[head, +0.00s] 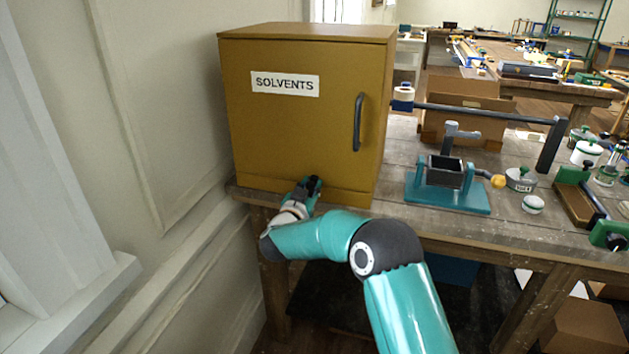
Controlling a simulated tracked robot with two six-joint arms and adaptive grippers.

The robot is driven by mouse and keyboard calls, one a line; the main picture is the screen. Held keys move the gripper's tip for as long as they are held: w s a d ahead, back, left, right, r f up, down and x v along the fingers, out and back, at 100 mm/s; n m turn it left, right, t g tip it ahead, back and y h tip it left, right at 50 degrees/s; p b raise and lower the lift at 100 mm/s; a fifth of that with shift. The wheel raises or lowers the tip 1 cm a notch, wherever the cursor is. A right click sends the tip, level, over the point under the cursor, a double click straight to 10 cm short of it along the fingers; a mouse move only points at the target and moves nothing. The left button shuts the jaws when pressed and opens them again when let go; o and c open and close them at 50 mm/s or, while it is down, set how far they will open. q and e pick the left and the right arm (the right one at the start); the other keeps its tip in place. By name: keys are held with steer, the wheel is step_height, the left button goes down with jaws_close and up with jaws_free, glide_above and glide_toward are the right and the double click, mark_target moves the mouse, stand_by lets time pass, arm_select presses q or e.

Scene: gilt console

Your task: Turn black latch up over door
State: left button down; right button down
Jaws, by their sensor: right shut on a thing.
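A mustard-yellow cabinet (290,140) marked SOLVENTS stands at the left end of the workbench. Its door is shut and carries a dark grey bar handle (358,122) near its right edge. My right gripper (312,186) is at the bottom of the cabinet front, at the lower edge of the door, shut on the black latch there. The gripper hides most of the latch, so its exact angle cannot be told. My left gripper is not in view.
The wooden workbench (400,180) has a teal-based vise-like fixture (447,190) right of the cabinet, with jars (520,180) and a cardboard box (465,105) nearby. A wall (165,90) stands close on the left. The space before the door's upper part is clear.

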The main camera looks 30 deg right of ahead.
steer(key=shift+w+a+f+n+p, duration=0.15)
steer(key=shift+w+a+n+p, duration=0.25)
steer(key=shift+n, duration=0.4)
steer(key=shift+s, duration=0.1)
steer(key=c, duration=0.9)
jaws_free()
steer(key=shift+c, duration=0.2)
steer(key=shift+d, duration=0.1)
steer(key=v, duration=1.2)
